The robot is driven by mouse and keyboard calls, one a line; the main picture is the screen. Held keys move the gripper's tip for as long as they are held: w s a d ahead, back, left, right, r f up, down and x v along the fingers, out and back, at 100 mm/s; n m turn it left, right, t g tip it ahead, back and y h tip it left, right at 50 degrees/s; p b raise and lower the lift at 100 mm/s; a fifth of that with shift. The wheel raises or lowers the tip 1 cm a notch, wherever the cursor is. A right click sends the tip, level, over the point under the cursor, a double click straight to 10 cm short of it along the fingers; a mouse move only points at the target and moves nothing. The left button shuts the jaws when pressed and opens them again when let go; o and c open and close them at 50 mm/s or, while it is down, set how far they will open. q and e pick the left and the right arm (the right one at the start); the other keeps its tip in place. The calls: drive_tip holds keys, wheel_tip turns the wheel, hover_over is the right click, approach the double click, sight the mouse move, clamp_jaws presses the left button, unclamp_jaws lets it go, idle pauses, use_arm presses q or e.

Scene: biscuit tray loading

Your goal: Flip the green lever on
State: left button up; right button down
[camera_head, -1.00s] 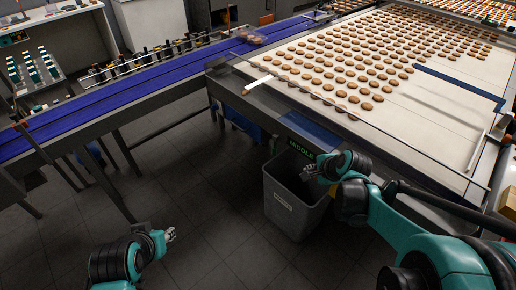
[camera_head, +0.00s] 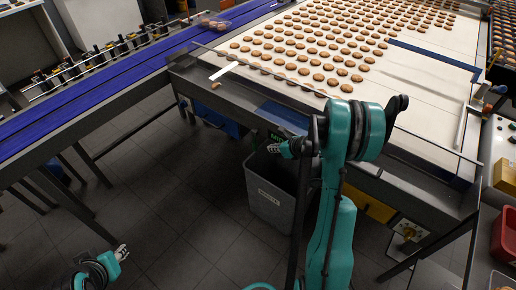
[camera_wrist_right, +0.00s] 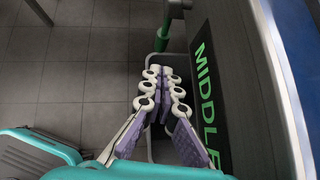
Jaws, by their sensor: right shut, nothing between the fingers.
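The green lever (camera_wrist_right: 162,40) shows in the right wrist view as a green upright grip with metal parts, beside the dark panel with a green MIDDLE sign (camera_wrist_right: 206,95). My right gripper (camera_wrist_right: 166,72) is shut and empty; its fingertips are just short of the lever in that view, and I cannot tell if they touch it. In the head view my right gripper (camera_head: 274,148) is at the front of the conveyor, over the bin. I cannot make out the lever clearly there. My left gripper (camera_head: 121,252) is low at the left, away from it, too small to read.
A grey waste bin (camera_head: 268,196) stands under my right gripper. A white conveyor (camera_head: 430,78) with rows of biscuits lies behind, and a blue belt (camera_head: 110,75) runs at the left. A control box with a yellow side (camera_head: 375,207) is right of my arm. Floor is clear at the left.

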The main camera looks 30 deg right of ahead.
sight(255, 141)
drive_tip(key=b+x, duration=0.4)
drive_tip(key=x, duration=0.6)
